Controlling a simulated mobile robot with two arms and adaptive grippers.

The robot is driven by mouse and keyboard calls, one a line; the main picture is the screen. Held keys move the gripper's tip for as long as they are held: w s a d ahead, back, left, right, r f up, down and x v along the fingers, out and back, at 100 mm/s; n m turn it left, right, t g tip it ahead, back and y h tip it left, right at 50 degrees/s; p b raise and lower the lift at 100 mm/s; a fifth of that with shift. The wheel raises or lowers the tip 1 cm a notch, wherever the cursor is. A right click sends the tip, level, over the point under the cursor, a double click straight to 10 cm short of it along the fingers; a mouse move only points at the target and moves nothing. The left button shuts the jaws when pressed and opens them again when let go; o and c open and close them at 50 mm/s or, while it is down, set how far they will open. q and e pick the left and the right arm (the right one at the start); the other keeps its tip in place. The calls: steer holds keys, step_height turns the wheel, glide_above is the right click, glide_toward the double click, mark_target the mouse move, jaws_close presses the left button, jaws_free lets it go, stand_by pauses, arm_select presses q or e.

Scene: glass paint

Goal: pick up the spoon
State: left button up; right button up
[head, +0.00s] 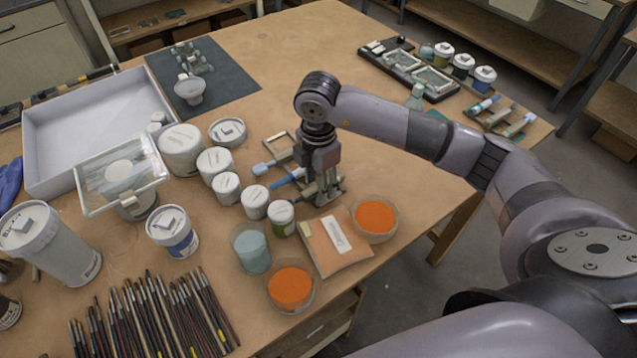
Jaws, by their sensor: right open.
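I cannot clearly single out a spoon. A small tool with a blue part (288,178) lies just left of my right gripper (324,197), and another light-blue-ended tool (264,167) lies farther left; either could be a spoon or a spatula. My right gripper points down, low over the table beside the jars. It is open, with nothing visibly held, though its fingers hide the spot beneath them. A flat orange-brown packet (318,254) with a white strip lies just in front of the gripper. My left gripper is not in view.
Bowls of orange powder (375,217), (290,286) flank the packet. A glass of pale blue liquid (251,249) and several white jars (182,150) crowd the left. Many brushes (155,315) lie at the front.

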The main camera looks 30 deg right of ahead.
steer(key=shift+f, duration=0.2)
jaws_close()
stand_by(0.4)
